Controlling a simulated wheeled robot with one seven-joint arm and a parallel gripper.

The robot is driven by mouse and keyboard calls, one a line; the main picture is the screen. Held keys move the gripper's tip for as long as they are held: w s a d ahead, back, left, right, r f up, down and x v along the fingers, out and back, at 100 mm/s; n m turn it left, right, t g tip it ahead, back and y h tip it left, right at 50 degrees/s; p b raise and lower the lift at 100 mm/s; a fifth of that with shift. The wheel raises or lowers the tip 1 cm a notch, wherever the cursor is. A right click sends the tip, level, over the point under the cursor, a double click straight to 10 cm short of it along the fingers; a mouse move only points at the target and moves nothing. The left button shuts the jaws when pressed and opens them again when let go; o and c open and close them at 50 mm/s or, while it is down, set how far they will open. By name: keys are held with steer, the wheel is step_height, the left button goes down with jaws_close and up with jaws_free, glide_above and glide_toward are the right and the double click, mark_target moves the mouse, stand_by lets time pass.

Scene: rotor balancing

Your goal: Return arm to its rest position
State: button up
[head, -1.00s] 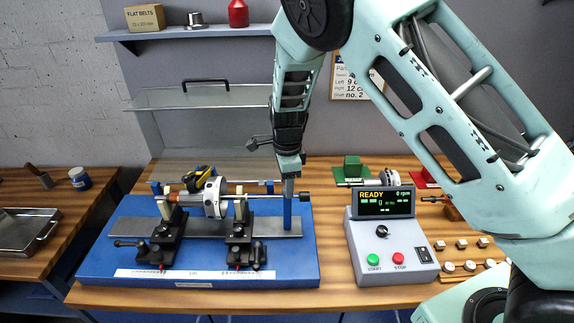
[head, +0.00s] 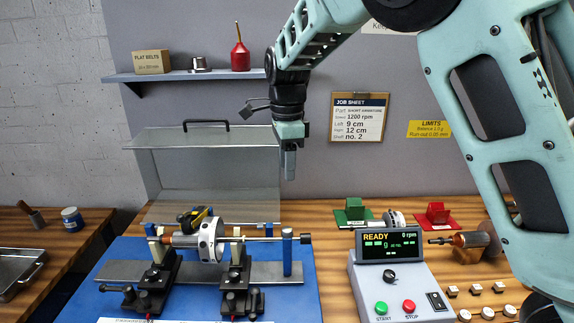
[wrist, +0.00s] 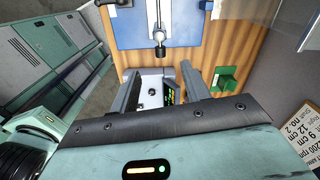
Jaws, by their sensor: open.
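My gripper (head: 289,165) hangs in the air above the right end of the blue balancing machine (head: 110,262), in front of the back wall. It points down and holds nothing. In the wrist view its two fingers (wrist: 159,88) stand apart with empty space between them. A rotor (head: 208,240) on a shaft rests across the machine's two black supports, clear of my gripper. A blue post (head: 287,252) stands below my gripper near the shaft's right end.
A control box (head: 398,290) reading READY stands right of the machine. Green (head: 354,212) and red (head: 436,216) stands sit behind it. A shelf (head: 190,76) and a raised clear guard (head: 200,137) are at the back.

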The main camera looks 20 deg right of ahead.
stand_by(0.4)
steer(key=s+a+f+n+b, duration=0.2)
steer(key=s+f+n, duration=0.2)
steer(key=s+n, duration=0.5)
steer(key=s+a+f+n+b, duration=0.2)
steer(key=s+f+n+b, duration=0.1)
steer(key=s+n, duration=0.6)
steer(key=s+a+f+n+b, duration=0.2)
steer(key=s+f+n, duration=0.4)
steer(key=s, duration=0.9)
steer(key=n, duration=0.3)
steer(key=shift+s+y, duration=0.3)
